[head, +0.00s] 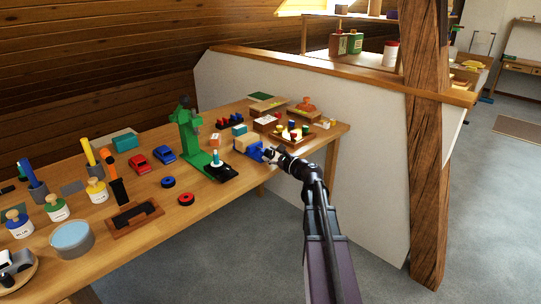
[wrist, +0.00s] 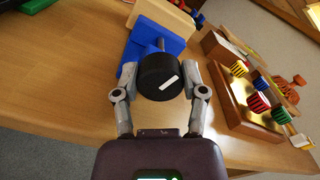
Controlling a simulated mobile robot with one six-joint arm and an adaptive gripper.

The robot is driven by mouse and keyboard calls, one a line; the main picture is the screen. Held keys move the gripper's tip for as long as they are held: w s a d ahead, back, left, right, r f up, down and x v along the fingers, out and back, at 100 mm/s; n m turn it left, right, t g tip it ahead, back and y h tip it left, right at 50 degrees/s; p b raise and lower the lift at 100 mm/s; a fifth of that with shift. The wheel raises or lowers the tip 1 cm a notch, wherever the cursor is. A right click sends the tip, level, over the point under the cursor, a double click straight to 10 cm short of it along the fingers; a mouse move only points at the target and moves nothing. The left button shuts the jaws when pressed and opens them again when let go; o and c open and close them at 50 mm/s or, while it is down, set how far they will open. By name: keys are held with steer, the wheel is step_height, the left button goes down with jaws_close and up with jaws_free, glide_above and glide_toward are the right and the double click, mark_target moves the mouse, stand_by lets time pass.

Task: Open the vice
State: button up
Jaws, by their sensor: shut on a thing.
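The blue vice (head: 247,143) stands on the wooden workbench (head: 226,196), near its right end. In the wrist view the vice (wrist: 152,37) shows its blue body at the top, with a pale wooden block (wrist: 165,12) at its far end. A black round knob (wrist: 162,77) with a white mark sits on the vice's near end, on a shaft. My gripper (wrist: 160,82) has a finger on each side of the knob and is shut on it. In the head view my gripper (head: 276,158) reaches the vice from the right. The knob is hard to make out there.
A green drill press (head: 190,135) stands left of the vice. A wooden tray with coloured pieces (wrist: 250,98) lies right of the gripper in the wrist view. A timber post (head: 428,150) and a low white wall (head: 362,170) stand right of the bench.

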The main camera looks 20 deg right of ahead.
steer(key=shift+w, duration=0.1)
steer(key=o, duration=1.1)
steer(key=shift+o, duration=0.2)
steer(key=shift+s, duration=0.2)
steer(key=v, duration=1.1)
steer(key=shift+s, duration=0.4)
steer(key=shift+d, duration=0.1)
steer(key=shift+s, duration=0.1)
